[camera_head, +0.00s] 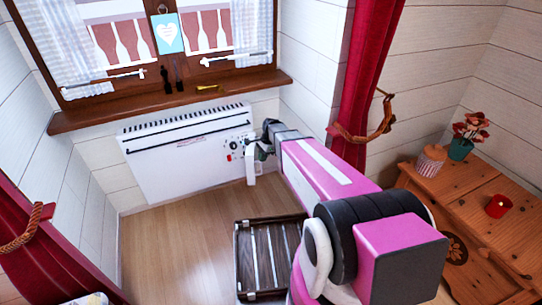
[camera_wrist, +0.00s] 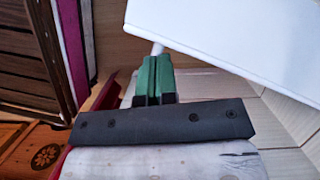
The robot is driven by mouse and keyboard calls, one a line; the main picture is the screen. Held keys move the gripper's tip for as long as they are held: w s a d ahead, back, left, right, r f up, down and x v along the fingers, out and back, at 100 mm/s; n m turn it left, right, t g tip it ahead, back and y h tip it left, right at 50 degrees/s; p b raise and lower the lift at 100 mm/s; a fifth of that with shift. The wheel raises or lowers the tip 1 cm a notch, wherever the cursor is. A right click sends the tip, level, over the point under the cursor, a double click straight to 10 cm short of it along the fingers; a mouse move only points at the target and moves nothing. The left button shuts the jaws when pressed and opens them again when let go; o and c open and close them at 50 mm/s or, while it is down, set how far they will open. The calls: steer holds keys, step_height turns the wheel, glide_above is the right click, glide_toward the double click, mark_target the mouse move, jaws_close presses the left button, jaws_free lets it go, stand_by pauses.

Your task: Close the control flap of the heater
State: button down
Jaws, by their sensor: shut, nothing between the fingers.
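The white heater (camera_head: 175,160) hangs on the wall below the window. Its dials and red switch (camera_head: 229,157) are exposed near its right end. A narrow white flap (camera_head: 250,168) stands out from that end, swung open. My gripper (camera_head: 264,143) is at the heater's right end, close beside the flap; whether it touches cannot be told. In the wrist view its green fingers (camera_wrist: 153,72) are together and empty. A large white panel (camera_wrist: 250,38) fills the upper right there, with a short pale rod (camera_wrist: 157,48) at the fingertips.
A dark slatted rack (camera_head: 270,257) lies on the floor below my arm. The window sill (camera_head: 170,101) juts out above the heater. A red curtain (camera_head: 370,70) hangs at the right, with a wooden cabinet (camera_head: 475,210) beyond. The floor left of the rack is clear.

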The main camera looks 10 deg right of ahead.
steer(key=w+a+m+t, duration=0.1)
steer(key=w+a+m, duration=0.1)
steer(key=a+m, duration=0.2)
steer(key=w+a+m+t, duration=0.1)
steer(key=w+a+m, duration=0.2)
steer(key=a, duration=0.7)
steer(key=shift+w+a+m+t, duration=0.3)
steer(key=shift+w+a+m, duration=0.1)
steer(key=shift+m, duration=0.9)
